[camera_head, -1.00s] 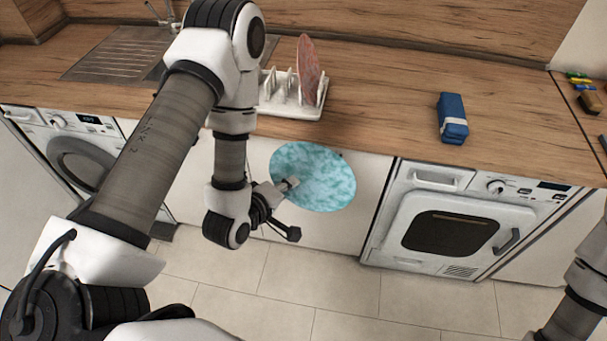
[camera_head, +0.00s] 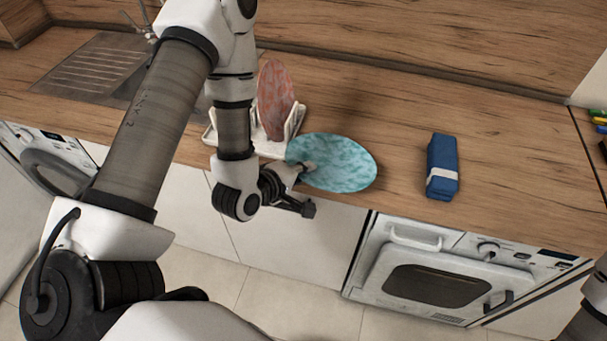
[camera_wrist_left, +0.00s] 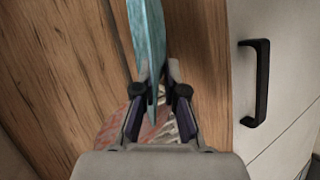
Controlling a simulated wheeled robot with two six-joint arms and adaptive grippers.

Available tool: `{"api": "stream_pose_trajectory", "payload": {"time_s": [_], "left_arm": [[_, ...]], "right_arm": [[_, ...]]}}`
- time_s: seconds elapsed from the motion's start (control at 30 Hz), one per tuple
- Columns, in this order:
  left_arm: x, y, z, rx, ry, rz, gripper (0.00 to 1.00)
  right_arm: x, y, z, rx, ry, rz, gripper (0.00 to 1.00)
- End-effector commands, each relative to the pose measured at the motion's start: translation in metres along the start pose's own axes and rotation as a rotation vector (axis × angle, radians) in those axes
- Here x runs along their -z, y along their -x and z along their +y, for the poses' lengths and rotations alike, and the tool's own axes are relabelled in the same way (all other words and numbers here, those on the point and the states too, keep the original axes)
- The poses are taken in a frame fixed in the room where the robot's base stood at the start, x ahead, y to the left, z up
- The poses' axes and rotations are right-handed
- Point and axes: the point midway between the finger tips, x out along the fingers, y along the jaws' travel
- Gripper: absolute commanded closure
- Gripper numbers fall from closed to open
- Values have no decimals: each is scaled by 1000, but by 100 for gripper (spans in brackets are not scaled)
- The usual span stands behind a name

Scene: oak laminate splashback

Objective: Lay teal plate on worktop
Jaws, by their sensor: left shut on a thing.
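The teal plate (camera_head: 338,163) is a mottled disc at the front edge of the worktop (camera_head: 375,112), just right of the dish rack. My left gripper (camera_head: 306,172) is shut on its left rim. In the left wrist view the plate (camera_wrist_left: 149,45) shows nearly edge-on between the two fingers of the left gripper (camera_wrist_left: 157,85). I cannot tell whether the plate touches the worktop. My right gripper is out of view; only part of my right arm shows at the lower right corner.
A white dish rack (camera_head: 268,147) holding a reddish plate (camera_head: 275,98) stands left of the teal plate. A blue case with a pale band (camera_head: 441,165) lies to the right. The sink (camera_head: 95,68) is at the back left. Bare worktop lies behind and right of the teal plate.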

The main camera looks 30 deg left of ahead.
Motion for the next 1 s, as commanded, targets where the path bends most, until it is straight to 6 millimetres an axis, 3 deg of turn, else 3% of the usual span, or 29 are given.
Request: {"api": "stream_pose_trajectory", "payload": {"time_s": [0.07,0.47,1.0], "left_arm": [[0,-12,-2,-7,-3,2,100],[1,-53,20,-3,-3,1,100],[2,-116,34,-2,-2,1,100]], "right_arm": [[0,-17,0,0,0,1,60],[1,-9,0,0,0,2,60],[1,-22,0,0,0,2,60]]}}
